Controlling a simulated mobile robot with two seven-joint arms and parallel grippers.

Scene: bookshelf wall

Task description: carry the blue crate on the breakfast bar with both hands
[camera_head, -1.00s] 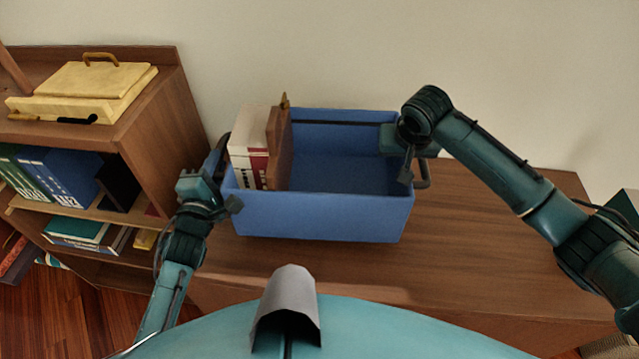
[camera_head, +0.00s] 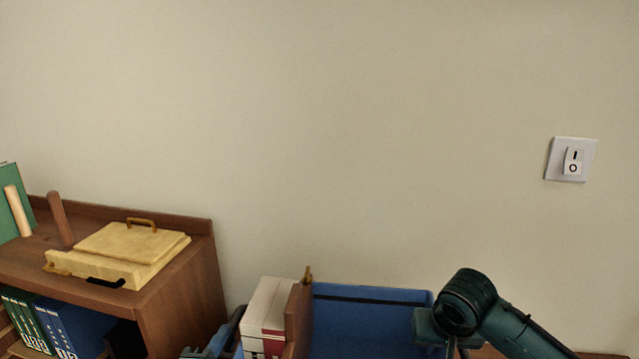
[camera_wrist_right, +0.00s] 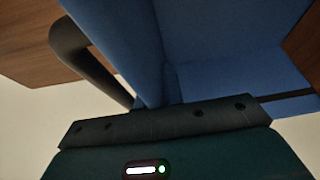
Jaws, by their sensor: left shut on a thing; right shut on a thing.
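The blue crate (camera_head: 370,325) shows at the bottom of the head view, its lower part cut off by the frame edge. A white and red book (camera_head: 268,305) and a brown board-like thing (camera_head: 298,322) stand upright inside at its left end. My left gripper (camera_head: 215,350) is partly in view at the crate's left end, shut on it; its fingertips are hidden. My right gripper (camera_head: 438,325) is at the right end, shut on the crate. In the right wrist view the crate wall (camera_wrist_right: 210,40) runs into the jaws (camera_wrist_right: 155,110), beside a dark curved handle (camera_wrist_right: 85,60).
A wooden shelf unit (camera_head: 185,300) stands close to the crate's left, with a yellow case (camera_head: 130,250) on top and blue and green binders (camera_head: 65,325) below. A bare wall with a light switch (camera_head: 572,162) is behind. A little brown bar surface (camera_head: 600,356) shows at bottom right.

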